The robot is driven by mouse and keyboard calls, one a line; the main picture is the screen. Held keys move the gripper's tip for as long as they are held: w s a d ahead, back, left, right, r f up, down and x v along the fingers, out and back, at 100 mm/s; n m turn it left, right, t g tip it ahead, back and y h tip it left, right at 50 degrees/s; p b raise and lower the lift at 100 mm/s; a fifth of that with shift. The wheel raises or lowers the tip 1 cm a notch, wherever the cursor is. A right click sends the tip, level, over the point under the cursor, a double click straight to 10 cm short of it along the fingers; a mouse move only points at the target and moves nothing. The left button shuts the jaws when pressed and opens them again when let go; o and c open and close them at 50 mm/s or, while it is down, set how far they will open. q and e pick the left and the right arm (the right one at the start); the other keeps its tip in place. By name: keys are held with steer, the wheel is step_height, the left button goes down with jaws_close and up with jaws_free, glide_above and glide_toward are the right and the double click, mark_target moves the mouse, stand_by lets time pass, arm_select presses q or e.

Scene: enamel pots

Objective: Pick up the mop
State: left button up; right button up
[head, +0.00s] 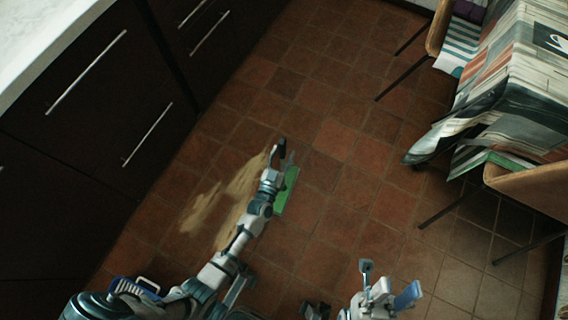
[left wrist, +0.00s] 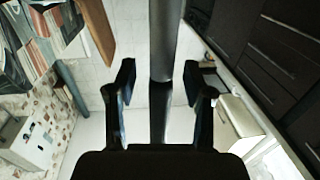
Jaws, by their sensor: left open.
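A flat green piece (head: 287,191), which looks like the mop's head, lies by my left gripper in the head view, partly hidden by it. My left gripper (head: 282,153) is low over the tiled floor, with its fingers apart. In the left wrist view a grey pole (left wrist: 166,45), likely the mop's handle, runs lengthwise between the spread fingers of the left gripper (left wrist: 161,88). I cannot tell whether the fingers touch it. My right gripper (head: 387,282) is at the bottom of the head view, fingers apart, holding nothing visible.
A tan spill (head: 208,205) lies on the floor left of my left arm. Dark cabinets (head: 95,115) with bar handles line the left. A cloth-covered table (head: 515,90) and chairs (head: 535,187) stand at right. The tiles (head: 340,140) between are clear.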

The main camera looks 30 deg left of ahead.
arm_select(q)
jaws_close()
steer(key=shift+r, duration=0.15)
